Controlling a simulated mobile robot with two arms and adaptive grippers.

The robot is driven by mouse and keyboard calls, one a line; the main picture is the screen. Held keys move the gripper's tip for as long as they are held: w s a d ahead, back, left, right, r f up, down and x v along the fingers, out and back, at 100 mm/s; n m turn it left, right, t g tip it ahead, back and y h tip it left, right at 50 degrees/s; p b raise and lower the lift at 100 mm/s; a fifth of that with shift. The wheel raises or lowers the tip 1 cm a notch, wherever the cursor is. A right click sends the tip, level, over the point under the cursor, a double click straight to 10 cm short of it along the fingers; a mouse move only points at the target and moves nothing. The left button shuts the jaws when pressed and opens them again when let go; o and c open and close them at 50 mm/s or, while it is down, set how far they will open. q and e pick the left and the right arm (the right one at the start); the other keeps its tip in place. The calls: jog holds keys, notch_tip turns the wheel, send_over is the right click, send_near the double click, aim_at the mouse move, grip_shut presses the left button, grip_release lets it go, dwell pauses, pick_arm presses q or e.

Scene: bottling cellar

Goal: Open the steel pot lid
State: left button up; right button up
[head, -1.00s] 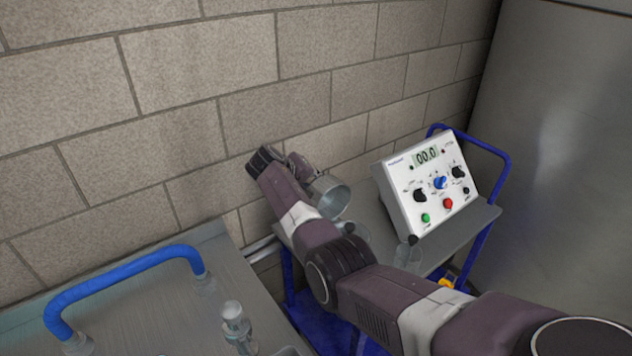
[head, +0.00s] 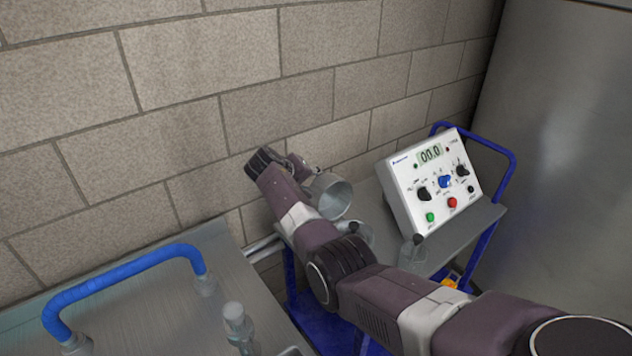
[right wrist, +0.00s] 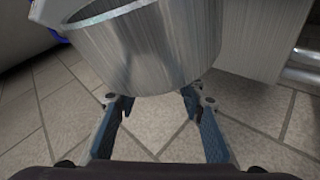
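A round steel vessel (head: 333,196), which looks like the pot, shows in the head view just beyond my right wrist, with its open-looking mouth tilted toward the right. I cannot tell its lid apart from its body. A second rounded rim (head: 358,234) shows just below it, partly hidden by my right arm. In the right wrist view, a brushed steel cylinder wall (right wrist: 150,50) fills the upper middle. My right gripper (right wrist: 151,99) has its fingers spread apart at the lower edge of this cylinder, with floor visible between them. My left gripper is not in view.
A control box (head: 432,185) with a display and knobs stands on a blue-railed cart (head: 480,222). A small bottle (head: 236,325) stands on the left steel cart (head: 150,300) with a blue handle (head: 125,282). A block wall (head: 200,100) closes the back.

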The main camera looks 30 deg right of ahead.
jog(key=shift+o, duration=0.4)
jog(key=shift+s+f, duration=0.15)
jog(key=shift+f, duration=0.4)
jog(key=shift+s+d+r, duration=0.1)
jog(key=shift+d+r, duration=0.1)
jog(key=shift+d, duration=0.1)
jog(key=shift+r, duration=0.1)
jog(key=shift+a+r, duration=0.15)
jog(key=v, duration=1.1)
jog(key=shift+a, duration=0.25)
jog(key=shift+r, duration=0.15)
